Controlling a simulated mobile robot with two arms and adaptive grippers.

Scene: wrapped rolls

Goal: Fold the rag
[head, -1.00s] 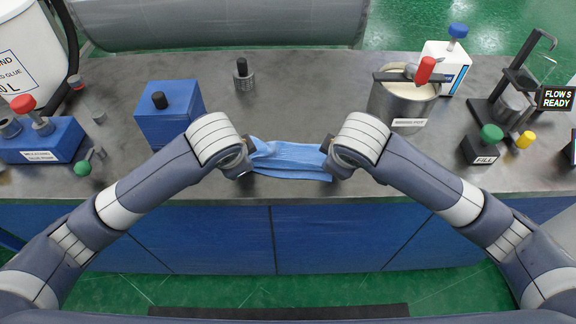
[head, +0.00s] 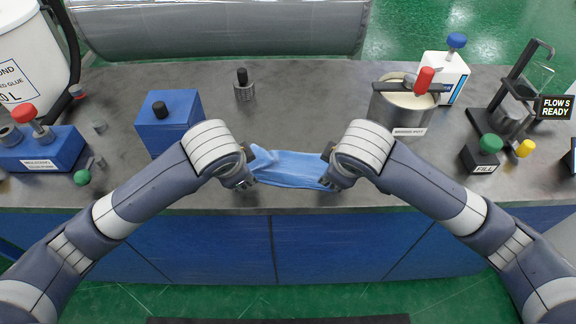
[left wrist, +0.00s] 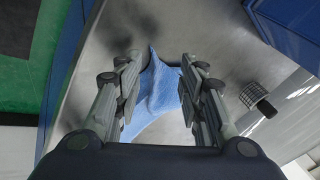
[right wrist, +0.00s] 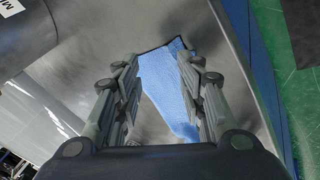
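The light blue rag (head: 289,168) lies near the front edge of the grey worktop, spread sideways, with a raised corner at its upper left. My left gripper (head: 251,181) is at the rag's left end. In the left wrist view its fingers stand apart, with the rag (left wrist: 157,88) showing between and beyond them. My right gripper (head: 328,182) is at the rag's right end. In the right wrist view its fingers are also apart, with the rag (right wrist: 168,85) between them. The fingers' exact contact with the cloth is hidden.
A blue box with a black knob (head: 167,122) stands left of the rag. A small knurled weight (head: 243,86) is behind it. A metal pot (head: 402,108) and a black FILL block (head: 481,154) stand to the right.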

